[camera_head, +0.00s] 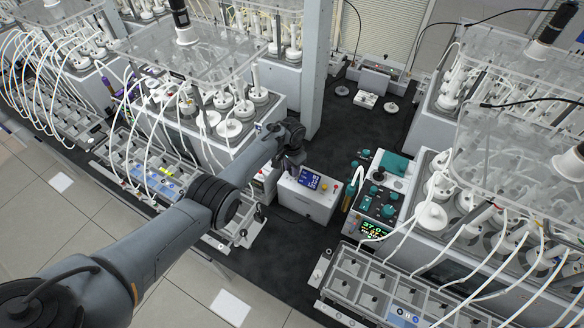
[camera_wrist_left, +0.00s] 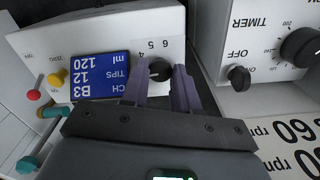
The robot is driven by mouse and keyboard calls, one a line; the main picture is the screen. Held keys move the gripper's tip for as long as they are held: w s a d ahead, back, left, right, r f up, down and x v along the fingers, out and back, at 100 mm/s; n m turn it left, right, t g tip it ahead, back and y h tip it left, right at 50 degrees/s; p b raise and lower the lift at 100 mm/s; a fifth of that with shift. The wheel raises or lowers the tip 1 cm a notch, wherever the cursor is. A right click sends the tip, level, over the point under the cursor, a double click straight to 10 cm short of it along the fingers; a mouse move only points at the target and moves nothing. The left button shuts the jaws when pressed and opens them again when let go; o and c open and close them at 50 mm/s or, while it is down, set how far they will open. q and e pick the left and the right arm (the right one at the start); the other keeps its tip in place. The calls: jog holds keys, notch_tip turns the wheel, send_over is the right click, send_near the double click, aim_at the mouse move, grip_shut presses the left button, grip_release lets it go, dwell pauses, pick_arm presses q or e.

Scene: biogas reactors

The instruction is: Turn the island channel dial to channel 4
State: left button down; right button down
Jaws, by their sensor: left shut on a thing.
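The channel dial (camera_wrist_left: 160,70) is a small black knob on a white box with a blue display (camera_wrist_left: 100,75). Printed numbers 4, 5 and 6 show beside it in the left wrist view, where the box appears turned round. My left gripper (camera_wrist_left: 172,75) has its two purple-grey fingers on either side of the knob and is shut on it. The knob's pointer is too dark to read. In the head view the white box (camera_head: 305,200) stands mid-bench, and my left gripper (camera_head: 290,165) reaches its back left part, hiding the dial. My right gripper is not in view.
Red (camera_wrist_left: 34,94) and yellow (camera_wrist_left: 56,78) buttons sit on the same box. A box with a TIMER knob (camera_wrist_left: 301,47) and a smaller black knob (camera_wrist_left: 239,77) stands close beside my fingers. Reactor racks with white tubes flank the dark bench (camera_head: 345,135).

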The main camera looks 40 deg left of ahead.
pick_arm(q)
jog(key=m, duration=0.3)
jog(key=shift+m, duration=0.3)
jog(key=shift+m+b, duration=0.55)
jog(key=shift+m, duration=1.15)
jog(key=c, duration=0.9)
grip_release()
jog(key=shift+o, duration=0.2)
jog(key=shift+r, duration=0.1)
notch_tip(320, 180, up, 11)
jog(key=p, duration=0.3)
jog(key=shift+f, duration=0.3)
